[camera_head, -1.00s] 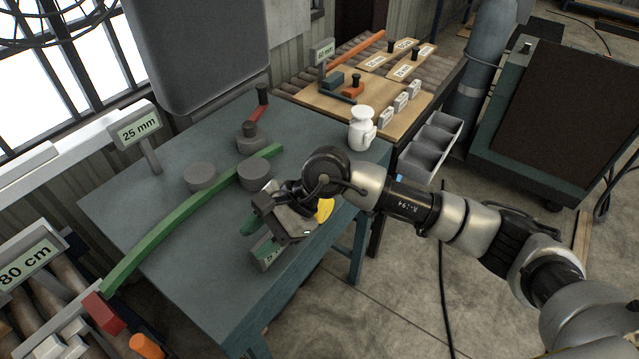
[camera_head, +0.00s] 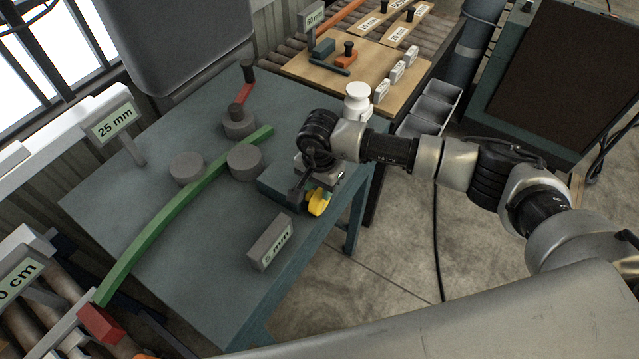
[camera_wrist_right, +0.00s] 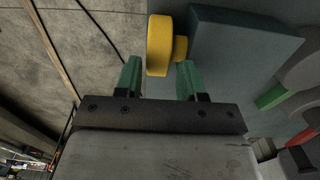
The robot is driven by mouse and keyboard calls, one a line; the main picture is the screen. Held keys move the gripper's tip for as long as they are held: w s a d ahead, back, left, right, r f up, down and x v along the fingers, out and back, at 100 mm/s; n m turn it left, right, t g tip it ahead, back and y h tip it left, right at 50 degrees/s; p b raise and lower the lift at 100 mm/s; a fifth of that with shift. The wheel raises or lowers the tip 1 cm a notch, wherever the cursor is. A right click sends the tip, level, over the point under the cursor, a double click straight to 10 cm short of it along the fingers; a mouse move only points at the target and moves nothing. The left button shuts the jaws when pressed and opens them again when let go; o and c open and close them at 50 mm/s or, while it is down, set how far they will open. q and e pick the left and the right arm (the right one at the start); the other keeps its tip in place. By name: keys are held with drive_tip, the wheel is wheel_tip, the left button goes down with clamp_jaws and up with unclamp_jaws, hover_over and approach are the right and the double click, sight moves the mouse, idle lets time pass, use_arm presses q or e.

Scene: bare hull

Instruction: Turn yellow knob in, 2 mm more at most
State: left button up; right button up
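The yellow knob (camera_head: 319,202) sticks out from the front side of a blue-grey block (camera_head: 284,181) at the right edge of the blue-grey bench. My right gripper (camera_head: 312,190) is at the knob and partly hides it and the block. In the right wrist view the green-tipped fingers (camera_wrist_right: 160,78) are apart. The knob (camera_wrist_right: 159,45) lies between and beyond their tips, with a gap visible on each side. Its short yellow stem (camera_wrist_right: 181,48) runs to the block (camera_wrist_right: 240,48). My left gripper is not in view.
A curved green strip (camera_head: 172,220) runs past grey round rollers (camera_head: 187,168) on the bench (camera_head: 120,190). A grey block with a mm label (camera_head: 270,243) stands near the front edge. A "25 mm" sign (camera_head: 114,122) stands at left. A white jar-like object (camera_head: 357,102) is behind my arm.

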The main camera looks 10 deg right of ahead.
drive_tip(key=shift+s+f, duration=0.15)
drive_tip(key=shift+f, duration=0.55)
drive_tip(key=c, duration=0.6)
drive_tip(key=shift+w+f+b, duration=0.15)
drive_tip(key=shift+w+b, duration=0.05)
drive_tip(key=shift+b, duration=0.45)
drive_tip(key=shift+c, duration=0.2)
drive_tip(key=g+y+b, duration=0.2)
drive_tip(key=b, duration=0.6)
drive_tip(key=w+d+f+g+y+b, duration=0.1)
drive_tip(key=g+y+b, duration=0.2)
drive_tip(key=b, duration=0.5)
drive_tip(key=w+d+f+g+y+b, duration=0.1)
drive_tip(key=g+y+b, duration=0.2)
drive_tip(key=b, duration=0.5)
drive_tip(key=shift+w+d, duration=0.2)
drive_tip(key=shift+d, duration=0.05)
use_arm(q)
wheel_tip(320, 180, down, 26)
drive_tip(key=b, duration=0.1)
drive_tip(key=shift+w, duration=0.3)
use_arm(e)
drive_tip(key=shift+d+r+g+y, duration=0.1)
drive_tip(key=shift+r+g+y, duration=0.05)
drive_tip(key=shift+g+y, duration=0.25)
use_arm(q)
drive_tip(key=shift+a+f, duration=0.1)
use_arm(e)
drive_tip(key=o, duration=0.6)
drive_tip(key=shift+o, duration=0.2)
